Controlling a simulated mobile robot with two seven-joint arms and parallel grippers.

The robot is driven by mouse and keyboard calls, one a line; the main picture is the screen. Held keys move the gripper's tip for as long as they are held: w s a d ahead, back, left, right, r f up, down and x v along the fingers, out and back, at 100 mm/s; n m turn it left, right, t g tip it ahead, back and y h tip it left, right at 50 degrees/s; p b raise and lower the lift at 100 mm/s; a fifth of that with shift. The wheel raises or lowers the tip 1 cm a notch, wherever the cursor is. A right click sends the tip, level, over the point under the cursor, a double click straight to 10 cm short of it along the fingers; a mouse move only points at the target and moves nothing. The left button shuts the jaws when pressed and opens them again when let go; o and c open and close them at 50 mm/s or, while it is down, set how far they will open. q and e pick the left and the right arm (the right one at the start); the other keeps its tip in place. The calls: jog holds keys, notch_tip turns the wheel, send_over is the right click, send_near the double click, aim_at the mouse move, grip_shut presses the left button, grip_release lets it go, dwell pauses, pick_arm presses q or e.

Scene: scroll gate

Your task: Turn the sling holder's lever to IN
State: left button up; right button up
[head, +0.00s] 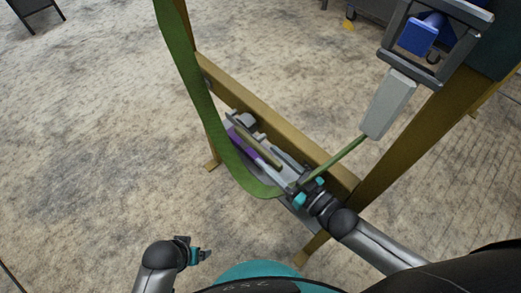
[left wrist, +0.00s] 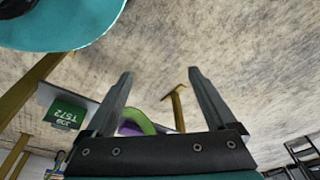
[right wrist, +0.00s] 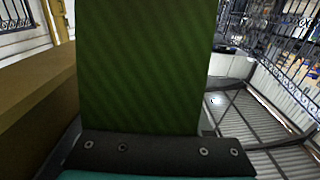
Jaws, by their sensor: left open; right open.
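A wide green sling (head: 198,100) hangs in a loop in the head view, its low end at my right gripper (head: 308,190). In the right wrist view the sling (right wrist: 147,65) fills the space in front of that gripper and hides its fingers. The gripper is open; contact with the sling is unclear. My left gripper (head: 203,254) is open and empty, apart from the wooden frame; its two fingers show in the left wrist view (left wrist: 160,75). A grey tray (head: 300,212) on the frame carries a purple part (head: 243,141) and a tan bar (head: 258,148). I cannot single out the lever.
A wooden beam (head: 275,122) and a right post (head: 425,130) border the tray. A grey block (head: 389,104) hangs at upper right on a thin green strap, below a grey bracket with a blue part (head: 420,38).

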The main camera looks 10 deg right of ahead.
aim_at(246, 137)
pick_arm(q)
jog(key=shift+w+r+b, duration=0.45)
jog(key=shift+w+r, duration=0.3)
jog(key=shift+r, duration=0.35)
pick_arm(e)
jog(key=shift+x, duration=2.1)
pick_arm(q)
jog(key=shift+d, duration=0.1)
pick_arm(e)
grip_shut()
